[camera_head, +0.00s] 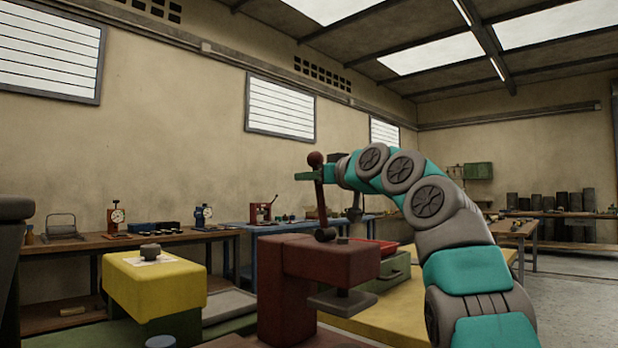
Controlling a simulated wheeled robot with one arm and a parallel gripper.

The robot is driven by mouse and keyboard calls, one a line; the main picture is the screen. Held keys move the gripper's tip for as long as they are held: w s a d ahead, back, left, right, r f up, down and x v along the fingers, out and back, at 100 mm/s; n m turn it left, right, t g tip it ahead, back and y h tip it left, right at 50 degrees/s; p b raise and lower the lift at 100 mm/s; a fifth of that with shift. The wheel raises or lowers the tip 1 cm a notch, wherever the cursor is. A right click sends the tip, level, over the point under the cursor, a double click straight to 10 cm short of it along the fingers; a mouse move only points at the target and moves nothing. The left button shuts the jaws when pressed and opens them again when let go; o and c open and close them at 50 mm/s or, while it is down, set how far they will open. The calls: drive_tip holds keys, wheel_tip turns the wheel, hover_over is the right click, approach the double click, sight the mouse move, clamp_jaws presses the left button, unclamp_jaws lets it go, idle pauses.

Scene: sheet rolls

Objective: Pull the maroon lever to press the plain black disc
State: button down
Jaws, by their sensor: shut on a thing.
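The maroon lever (321,205) stands nearly upright on the maroon press (320,258), with a round knob at its top and a dark pivot at its foot. My gripper (318,175) is shut on the lever just below the knob. My arm reaches to it from the right. A grey-brown ram plate (342,303) hangs under the press head. I cannot make out a plain black disc beneath it; the low front of the press is out of view.
A yellow block (155,285) with a small dark round piece (150,251) on white paper stands at left. A green box (394,272) with a red top is behind the press on a yellow surface. Workbenches line the back wall. Open floor lies at right.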

drive_tip(key=shift+b, duration=0.3)
drive_tip(key=s+d+t+y+b, duration=0.1)
drive_tip(key=s+d+t+b, duration=0.1)
drive_tip(key=b, duration=0.4)
drive_tip(key=shift+d+m+y+b, duration=0.2)
drive_tip(key=shift+m+y+b, duration=0.1)
drive_tip(key=shift+y+b, duration=0.1)
drive_tip(key=d+b, duration=0.1)
drive_tip(key=s+r+t+b, duration=0.1)
drive_tip(key=shift+d+m+t+y+b, duration=0.3)
drive_tip(key=shift+d+y, duration=0.05)
drive_tip(key=shift+y, duration=0.05)
drive_tip(key=c, duration=0.8)
unclamp_jaws()
drive_tip(key=shift+s, duration=0.1)
drive_tip(key=shift+o, duration=0.2)
